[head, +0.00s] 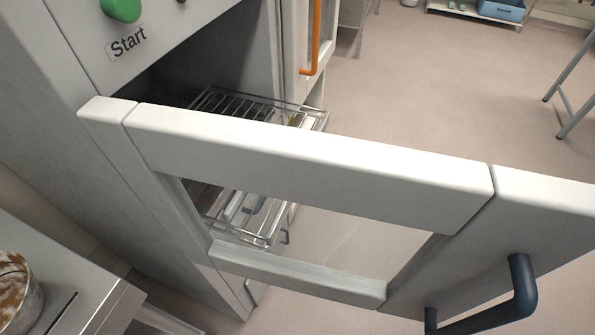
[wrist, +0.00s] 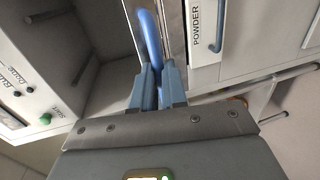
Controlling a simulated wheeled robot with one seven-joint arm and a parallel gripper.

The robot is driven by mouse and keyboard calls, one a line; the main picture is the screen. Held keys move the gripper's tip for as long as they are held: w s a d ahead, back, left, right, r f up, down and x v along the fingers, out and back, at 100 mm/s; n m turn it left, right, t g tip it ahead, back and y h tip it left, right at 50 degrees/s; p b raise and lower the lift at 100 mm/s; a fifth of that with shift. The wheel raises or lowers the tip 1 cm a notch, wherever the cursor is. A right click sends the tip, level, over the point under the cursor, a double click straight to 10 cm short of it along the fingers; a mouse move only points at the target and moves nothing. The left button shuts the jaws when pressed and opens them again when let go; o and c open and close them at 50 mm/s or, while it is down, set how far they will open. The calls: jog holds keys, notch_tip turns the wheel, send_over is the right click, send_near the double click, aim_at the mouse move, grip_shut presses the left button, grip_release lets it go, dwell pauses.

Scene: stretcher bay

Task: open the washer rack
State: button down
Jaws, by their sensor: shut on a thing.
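In the head view, the washer cavity (head: 195,62) is dark and open behind a pale windowed door (head: 310,165) standing out in front. A wire rack (head: 230,102) sticks out of the cavity, and part of it shows through the window. A dark blue bar handle (head: 519,294) on a pale panel at lower right shows no gripper on it. In the wrist view, my gripper (wrist: 158,68) is shut on a blue bar (wrist: 148,28). What this bar is fixed to is not clear. My gripper is not clearly seen in the head view.
A green Start button (head: 121,8) sits on the panel above the cavity. A drawer marked POWDER (wrist: 202,45) is right of my gripper in the wrist view. A metal counter (head: 60,275) is at lower left. Bare floor (head: 450,90) lies beyond the door.

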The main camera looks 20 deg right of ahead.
jog(key=shift+f+v, duration=0.15)
jog(key=shift+v, duration=0.55)
jog(key=shift+f+v, duration=0.15)
jog(key=shift+v, duration=0.5)
jog(key=c, duration=1.2)
grip_release()
jog(key=shift+o, duration=0.2)
jog(key=shift+d, duration=0.1)
jog(key=b+v, duration=0.1)
jog(key=v, duration=0.6)
jog(key=shift+s+d, duration=0.25)
jog(key=shift+d, duration=0.05)
